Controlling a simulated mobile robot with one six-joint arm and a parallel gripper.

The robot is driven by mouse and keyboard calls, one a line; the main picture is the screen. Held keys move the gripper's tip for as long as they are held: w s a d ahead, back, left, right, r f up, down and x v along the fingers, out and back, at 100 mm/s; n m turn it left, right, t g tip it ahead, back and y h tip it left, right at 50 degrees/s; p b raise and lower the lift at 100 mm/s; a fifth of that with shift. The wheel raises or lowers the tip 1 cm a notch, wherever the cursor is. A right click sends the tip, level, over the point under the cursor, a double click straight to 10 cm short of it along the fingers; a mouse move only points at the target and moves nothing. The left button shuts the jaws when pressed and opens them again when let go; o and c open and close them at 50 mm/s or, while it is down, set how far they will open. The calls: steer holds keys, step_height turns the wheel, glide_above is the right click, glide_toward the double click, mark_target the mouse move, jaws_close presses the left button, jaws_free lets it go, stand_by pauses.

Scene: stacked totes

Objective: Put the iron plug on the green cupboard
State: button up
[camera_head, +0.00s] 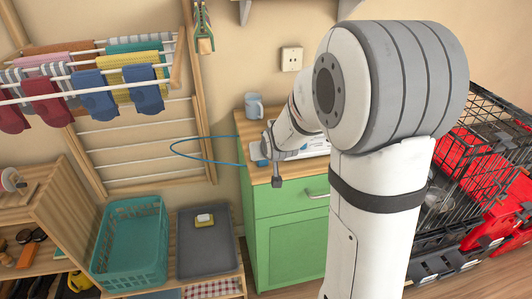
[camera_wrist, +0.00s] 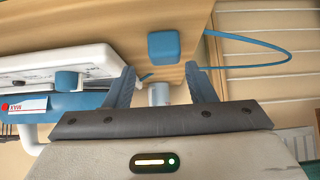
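The green cupboard (camera_head: 290,240) has a wooden top. In the wrist view a blue block, which looks like the iron plug (camera_wrist: 163,45), is at the cupboard's wooden top (camera_wrist: 120,30); I cannot tell for sure that it rests there. A blue cord (camera_wrist: 285,48) runs from its side and loops out past the edge. In the head view the plug (camera_head: 256,151) shows as a blue patch beside my gripper. My gripper (camera_wrist: 161,75) is open over the cupboard top, with nothing between its fingertips; the plug lies off the fingers. Its fingers are largely hidden in the head view.
A mug (camera_head: 254,105) stands at the cupboard's back left. A white-and-blue appliance (camera_wrist: 60,65) lies on the top beside the fingers. A drying rack (camera_head: 145,140), teal basket (camera_head: 130,240) and grey tray (camera_head: 206,250) are left; a black wire crate (camera_head: 480,150) is right.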

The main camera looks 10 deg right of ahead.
steer(key=shift+o, duration=0.7)
steer(key=s+r+g+p, duration=0.1)
steer(key=s+r+g, duration=0.2)
steer(key=s, duration=1.1)
steer(key=s+r+g+p, duration=0.2)
steer(key=s+r, duration=0.4)
steer(key=s, duration=0.8)
steer(key=shift+s+g, duration=0.25)
steer(key=shift+g, duration=0.45)
